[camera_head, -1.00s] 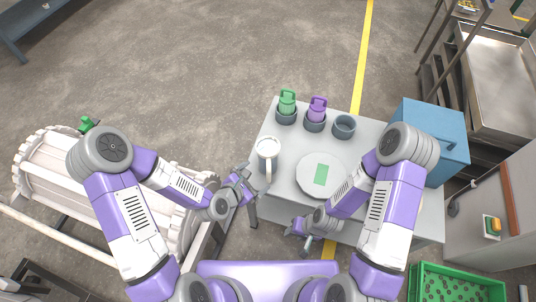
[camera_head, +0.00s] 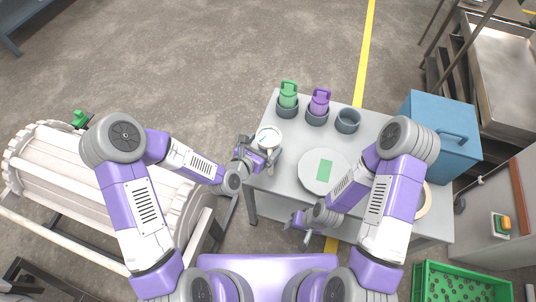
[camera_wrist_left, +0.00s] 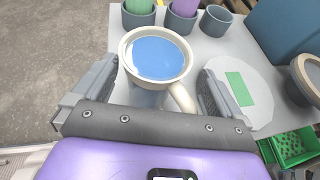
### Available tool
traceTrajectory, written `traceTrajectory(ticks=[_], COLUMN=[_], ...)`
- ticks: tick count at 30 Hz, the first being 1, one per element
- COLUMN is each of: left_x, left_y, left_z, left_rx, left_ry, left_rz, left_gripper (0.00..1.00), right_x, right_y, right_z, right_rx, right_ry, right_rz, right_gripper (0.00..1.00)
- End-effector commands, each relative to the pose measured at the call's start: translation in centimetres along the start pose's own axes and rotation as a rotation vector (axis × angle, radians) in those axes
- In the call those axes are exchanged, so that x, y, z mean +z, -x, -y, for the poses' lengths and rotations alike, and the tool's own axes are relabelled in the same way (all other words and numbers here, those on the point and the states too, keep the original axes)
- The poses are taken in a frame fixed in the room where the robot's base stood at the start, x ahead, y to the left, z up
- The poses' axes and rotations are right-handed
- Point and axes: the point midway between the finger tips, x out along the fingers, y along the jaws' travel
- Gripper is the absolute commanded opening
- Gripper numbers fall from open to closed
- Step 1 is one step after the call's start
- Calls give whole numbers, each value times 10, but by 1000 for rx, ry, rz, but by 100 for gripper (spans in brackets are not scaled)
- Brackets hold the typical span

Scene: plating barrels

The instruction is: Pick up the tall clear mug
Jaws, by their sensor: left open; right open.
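The tall mug (camera_head: 268,136) stands upright at the left end of the grey table. It has a pale rim and handle; the left wrist view shows blue inside the mug (camera_wrist_left: 158,57). Its lower body is mostly hidden by my gripper. My left gripper (camera_head: 258,154) is open at the mug's near side. In the left wrist view, its fingers (camera_wrist_left: 155,92) lie to either side of the mug and its handle, with a visible gap on the right. My right gripper (camera_head: 299,224) is open and empty by the table's front edge.
A white round plate with a green patch (camera_head: 313,184) lies right of the mug. A blue box (camera_head: 437,125) stands at the right.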

Motion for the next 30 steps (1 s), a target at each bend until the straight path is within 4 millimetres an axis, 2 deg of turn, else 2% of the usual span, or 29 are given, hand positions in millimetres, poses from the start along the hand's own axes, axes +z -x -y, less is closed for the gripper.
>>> traceTrajectory(ticks=[1, 4, 12, 30], left_x=[-2, -2, 0, -3], left_y=[-8, -16, -18, -17], left_z=[0, 1, 1, 2], left_rx=[-1, -2, -2, -5], left_ry=[-1, 1, 1, 2], left_rz=[0, -1, -1, -7], left_gripper=[100, 100, 98, 7], right_x=[0, 0, 0, 0], right_y=[-3, -5, -4, -4], right_z=[-1, -2, -2, -2], right_rx=[0, 0, 0, 0], right_ry=[0, 0, 0, 0], right_rz=[0, 0, 0, 0], right_gripper=[42, 42, 42, 42])
